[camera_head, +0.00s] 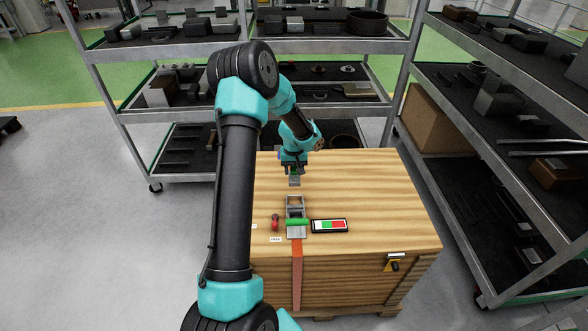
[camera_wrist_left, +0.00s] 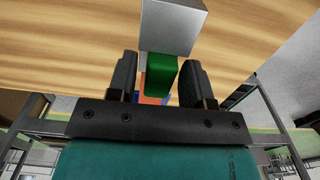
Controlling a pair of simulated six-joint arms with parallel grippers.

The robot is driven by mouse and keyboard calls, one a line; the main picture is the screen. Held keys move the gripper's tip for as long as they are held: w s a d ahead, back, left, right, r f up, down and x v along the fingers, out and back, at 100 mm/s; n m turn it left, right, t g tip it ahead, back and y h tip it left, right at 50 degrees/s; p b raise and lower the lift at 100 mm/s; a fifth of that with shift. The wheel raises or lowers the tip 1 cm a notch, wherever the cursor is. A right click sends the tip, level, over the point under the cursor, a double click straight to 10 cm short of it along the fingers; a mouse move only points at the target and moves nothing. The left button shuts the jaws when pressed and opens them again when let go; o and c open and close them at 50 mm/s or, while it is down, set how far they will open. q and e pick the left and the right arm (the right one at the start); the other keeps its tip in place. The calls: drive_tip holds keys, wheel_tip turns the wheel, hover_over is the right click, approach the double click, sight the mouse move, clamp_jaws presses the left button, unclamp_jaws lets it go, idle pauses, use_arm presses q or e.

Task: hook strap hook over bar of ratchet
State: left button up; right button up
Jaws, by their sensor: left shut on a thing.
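My left gripper (camera_head: 293,169) points down above the back part of the wooden crate top. It is shut on the strap hook (camera_head: 294,181), a grey metal piece with a green part between the fingers. In the left wrist view the grey hook end (camera_wrist_left: 174,24) sticks out past the fingertips, with the green part (camera_wrist_left: 162,75) gripped and some orange strap (camera_wrist_left: 155,88) behind it. The grey ratchet (camera_head: 295,205) lies on the crate, nearer the front than the hook and apart from it. It has a green handle (camera_head: 297,222). Its bar is too small to make out.
The wooden crate (camera_head: 375,190) has an orange strap (camera_head: 297,275) down its front. Shelves (camera_head: 335,108) stand behind and at the right. The crate top's right side is clear.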

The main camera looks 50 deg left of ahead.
use_arm(q)
drive_tip(key=shift+f, duration=0.1)
drive_tip(key=shift+f, duration=2.75)
drive_tip(key=shift+f, duration=1.05)
drive_tip(key=o, duration=1.1)
drive_tip(key=shift+o, duration=0.2)
drive_tip(key=shift+r, duration=0.1)
wheel_tip(320, 180, up, 17)
drive_tip(key=shift+r, duration=0.15)
